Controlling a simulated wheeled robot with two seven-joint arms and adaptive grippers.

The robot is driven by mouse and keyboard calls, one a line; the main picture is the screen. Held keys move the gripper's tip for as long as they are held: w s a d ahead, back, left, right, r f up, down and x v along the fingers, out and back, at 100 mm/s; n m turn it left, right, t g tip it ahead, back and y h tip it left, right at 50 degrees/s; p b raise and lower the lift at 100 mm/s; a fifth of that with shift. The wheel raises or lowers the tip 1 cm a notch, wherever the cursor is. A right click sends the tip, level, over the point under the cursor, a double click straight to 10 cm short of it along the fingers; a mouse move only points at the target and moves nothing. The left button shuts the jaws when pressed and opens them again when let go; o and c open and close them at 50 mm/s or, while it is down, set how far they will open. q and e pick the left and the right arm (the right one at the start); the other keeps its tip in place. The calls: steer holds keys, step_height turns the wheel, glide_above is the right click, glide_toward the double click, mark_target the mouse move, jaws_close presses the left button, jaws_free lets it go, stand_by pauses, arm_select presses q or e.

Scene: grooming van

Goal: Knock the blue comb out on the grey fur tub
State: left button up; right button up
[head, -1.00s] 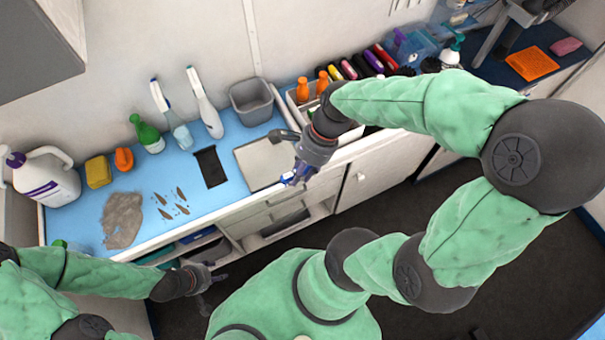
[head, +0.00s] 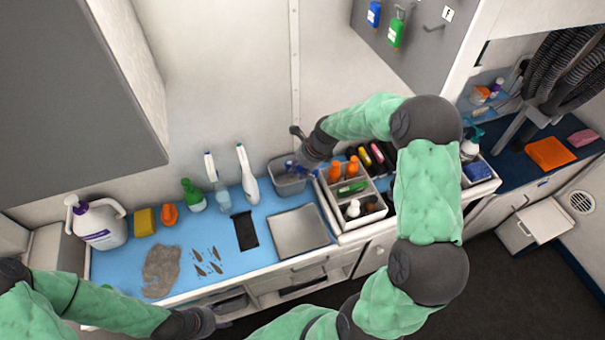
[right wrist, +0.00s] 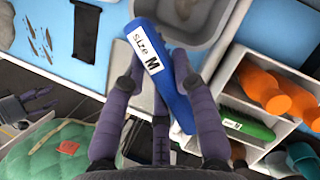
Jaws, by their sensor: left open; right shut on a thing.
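The blue comb (right wrist: 163,72) carries a white "size M" label in the right wrist view. My right gripper (right wrist: 158,75) is shut on it. In the head view my right gripper (head: 300,168) is at the grey fur tub (head: 290,187), which stands at the back of the counter against the wall. The tub also shows in the right wrist view (right wrist: 211,42), with the comb's far end over its near rim. I cannot tell whether they touch. My left gripper (right wrist: 28,106) is open and empty, low in front of the counter.
A white divided caddy (head: 350,232) with bottles and brushes stands just right of the tub. A white spray bottle (head: 247,178) is close on its left. A metal tray (head: 300,232) lies in front. The blue counter (head: 215,230) has free room in the middle.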

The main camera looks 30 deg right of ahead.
steer(key=shift+f+b, duration=2.5)
steer(key=shift+f, duration=0.45)
steer(key=shift+s+f, duration=0.1)
stand_by(0.6)
steer(key=shift+p, duration=0.35)
steer(key=shift+r+p, duration=1.05)
steer(key=shift+f+b, duration=0.35)
steer(key=shift+f, duration=0.65)
steer(key=shift+p, duration=0.45)
stand_by(1.2)
